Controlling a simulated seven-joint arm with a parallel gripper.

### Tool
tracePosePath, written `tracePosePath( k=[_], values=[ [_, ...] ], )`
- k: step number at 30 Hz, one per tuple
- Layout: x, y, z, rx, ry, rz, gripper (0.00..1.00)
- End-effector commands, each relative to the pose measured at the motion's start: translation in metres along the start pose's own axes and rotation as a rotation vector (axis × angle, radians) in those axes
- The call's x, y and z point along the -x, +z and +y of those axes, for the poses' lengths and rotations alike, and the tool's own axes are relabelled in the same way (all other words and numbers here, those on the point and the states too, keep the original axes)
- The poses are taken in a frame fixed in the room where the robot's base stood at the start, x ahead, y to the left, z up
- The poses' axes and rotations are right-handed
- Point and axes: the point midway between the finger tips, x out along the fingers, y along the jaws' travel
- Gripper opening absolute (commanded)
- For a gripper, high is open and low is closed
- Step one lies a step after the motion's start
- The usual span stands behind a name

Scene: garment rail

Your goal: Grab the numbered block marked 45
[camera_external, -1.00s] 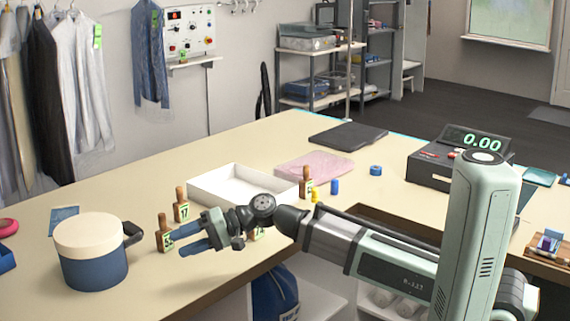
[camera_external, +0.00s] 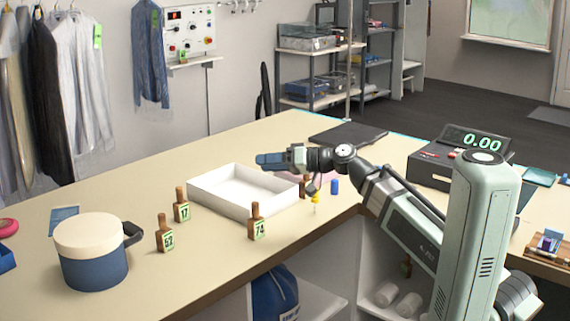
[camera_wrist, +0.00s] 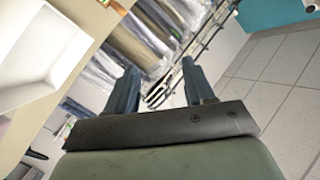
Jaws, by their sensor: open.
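Wooden numbered blocks with green labels stand on the beige counter in the outside view: 52 (camera_external: 166,236), 17 (camera_external: 182,207) and 74 (camera_external: 257,223). Another brown block (camera_external: 303,188) stands by the right corner of the white tray, partly hidden by my arm, its number unreadable. I cannot read 45 on any block. My gripper (camera_external: 262,160) is above the tray's far side, pointing left; its fingers (camera_wrist: 160,88) are apart and empty in the wrist view. No numbered block is clear there.
The white tray (camera_external: 216,203) is on the counter (camera_external: 110,195) below my gripper. A blue and cream pot (camera_external: 92,268) stands at the left. A blue cylinder (camera_external: 334,187) and a small yellow item (camera_external: 315,198) are near the partly hidden block.

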Motion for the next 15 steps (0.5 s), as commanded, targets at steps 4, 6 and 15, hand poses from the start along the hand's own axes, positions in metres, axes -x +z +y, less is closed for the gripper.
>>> tracePosePath(
  k=[4, 6, 15],
  values=[
    [0.014, -0.012, 0.007, 0.036, 0.016, 0.025, 0.53],
    [0.019, -0.015, 0.014, 0.03, 0.028, 0.037, 0.53],
    [0.041, -0.024, 0.064, -0.186, 0.112, 0.125, 0.53]
  ],
)
